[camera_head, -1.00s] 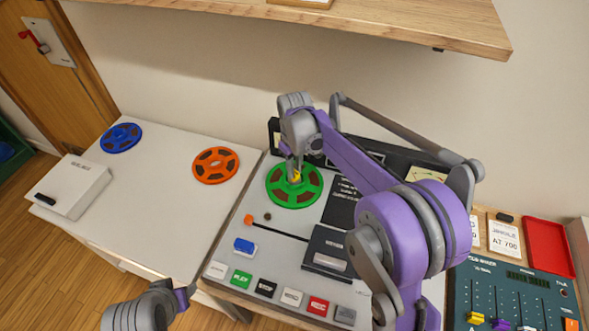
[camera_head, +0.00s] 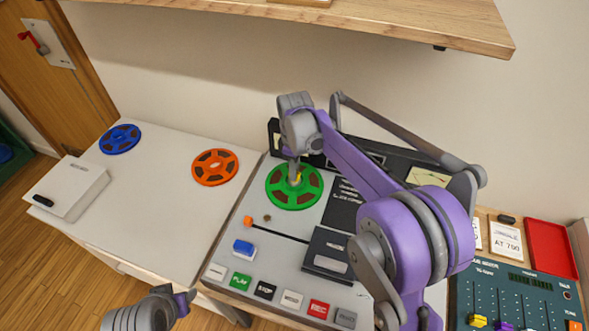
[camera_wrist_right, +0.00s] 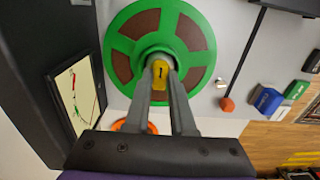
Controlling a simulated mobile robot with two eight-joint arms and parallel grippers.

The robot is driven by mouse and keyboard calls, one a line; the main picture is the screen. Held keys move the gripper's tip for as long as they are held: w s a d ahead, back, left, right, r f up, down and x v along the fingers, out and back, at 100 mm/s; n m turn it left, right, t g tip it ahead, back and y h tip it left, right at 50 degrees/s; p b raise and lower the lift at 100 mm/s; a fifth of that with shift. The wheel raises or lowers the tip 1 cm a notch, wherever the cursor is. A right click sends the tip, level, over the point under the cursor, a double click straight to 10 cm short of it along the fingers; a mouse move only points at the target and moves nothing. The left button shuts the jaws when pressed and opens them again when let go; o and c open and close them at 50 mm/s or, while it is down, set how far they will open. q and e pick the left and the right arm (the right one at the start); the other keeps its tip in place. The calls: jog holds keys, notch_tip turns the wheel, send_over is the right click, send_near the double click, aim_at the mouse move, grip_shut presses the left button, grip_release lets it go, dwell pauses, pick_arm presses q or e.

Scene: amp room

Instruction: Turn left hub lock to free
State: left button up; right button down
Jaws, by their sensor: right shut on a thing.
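The left hub lock is a yellow knob (camera_wrist_right: 160,70) with a dark mark, at the centre of the green reel (camera_head: 308,192) on the tape machine. The green reel also shows in the right wrist view (camera_wrist_right: 193,31). My right gripper (camera_head: 295,180) reaches down over the reel's centre. In the right wrist view its two fingers (camera_wrist_right: 160,76) are shut on the yellow knob, one on each side. In the head view the knob is mostly hidden by the gripper.
An orange reel (camera_head: 228,168) and a blue reel (camera_head: 120,139) lie on the white table at the left, beside a white box (camera_head: 70,188). Several machine buttons (camera_head: 265,290) line the front. A mixer (camera_head: 510,295) stands at the right. A wooden shelf (camera_head: 400,22) overhangs the back.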

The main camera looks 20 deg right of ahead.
dwell(0.3)
jog(key=c, duration=0.8)
grip_release()
jog(key=shift+o, duration=0.2)
jog(key=shift+r, duration=0.1)
notch_tip(320, 180, up, 11)
jog(key=shift+p, duration=0.3)
